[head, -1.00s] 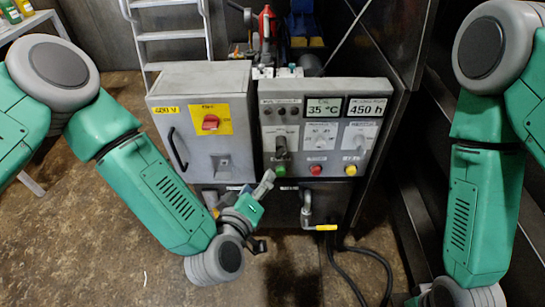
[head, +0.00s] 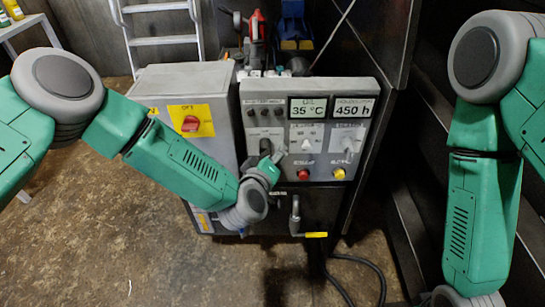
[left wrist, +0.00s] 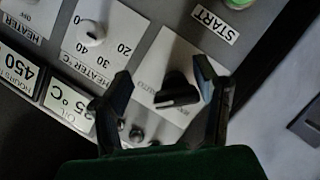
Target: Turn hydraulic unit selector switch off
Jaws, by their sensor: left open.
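A black selector switch (head: 265,146) sits on the left part of the grey control panel (head: 368,95), above the start button. In the left wrist view the black switch (left wrist: 177,95) lies between the two fingers, its handle pointing left in the picture. My left gripper (head: 268,165) is at the panel, just below and in front of the switch, and partly hides it and the start button. In the left wrist view this gripper (left wrist: 160,75) is open, with a finger on each side of the switch. I cannot tell whether either finger touches it. My right gripper is out of view.
A white temperature dial (head: 306,145), a white heater switch (head: 349,147), a red button (head: 303,174) and a yellow button (head: 339,174) are close by. A grey cabinet with a red rotary switch (head: 190,123) stands left. A valve handle (head: 313,235) sticks out below.

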